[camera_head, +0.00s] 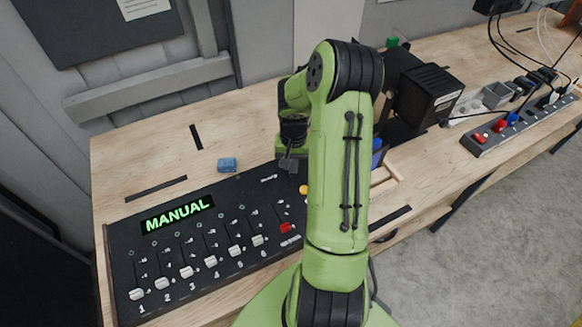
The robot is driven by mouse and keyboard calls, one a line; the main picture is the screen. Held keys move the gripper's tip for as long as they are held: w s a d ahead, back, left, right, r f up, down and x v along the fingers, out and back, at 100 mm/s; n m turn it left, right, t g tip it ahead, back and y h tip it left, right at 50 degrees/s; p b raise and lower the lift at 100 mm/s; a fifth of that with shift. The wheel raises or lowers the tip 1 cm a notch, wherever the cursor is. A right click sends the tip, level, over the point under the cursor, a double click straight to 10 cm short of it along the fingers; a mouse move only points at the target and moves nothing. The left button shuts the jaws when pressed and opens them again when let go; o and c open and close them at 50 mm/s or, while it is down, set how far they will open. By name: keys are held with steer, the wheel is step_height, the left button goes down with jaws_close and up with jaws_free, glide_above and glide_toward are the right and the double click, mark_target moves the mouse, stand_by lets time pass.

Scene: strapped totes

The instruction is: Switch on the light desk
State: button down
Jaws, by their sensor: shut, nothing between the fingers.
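The light desk (165,252) is a black console on the wooden bench at the left. Its display (178,214) glows green and reads MANUAL. Several white numbered faders stand in a row, near the low ends of their slots. A red control (286,228) and a yellow button (303,189) are on its right part, beside my arm. My gripper (288,165) points down over the desk's back right part. It is shut and empty; I cannot tell whether it touches the desk. My green arm hides the right end of the desk.
A small blue block (227,165) lies behind the desk. A dark monitor-like box (428,95) stands right of my arm. A power strip (520,122) with red and blue switches and cables lies at the far right. The bench's back left is mostly clear.

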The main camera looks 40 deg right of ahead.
step_height(320, 180, up, 7)
steer(key=p, duration=0.5)
stand_by(0.5)
steer(key=s+a+r+n+t+h+b, duration=0.25)
steer(key=a+r+n, duration=0.25)
steer(key=a+r, duration=0.95)
steer(key=s+a+r+n+t+y, duration=0.1)
steer(key=s+a+r+n, duration=0.1)
steer(key=s+a, duration=0.2)
steer(key=s+a+r+n+t+y+b, duration=0.1)
steer(key=s+a, duration=0.3)
steer(key=s, duration=0.5)
steer(key=shift+a+r+n+t, duration=0.3)
steer(key=shift+r+n+t, duration=0.1)
steer(key=shift+n+t, duration=0.2)
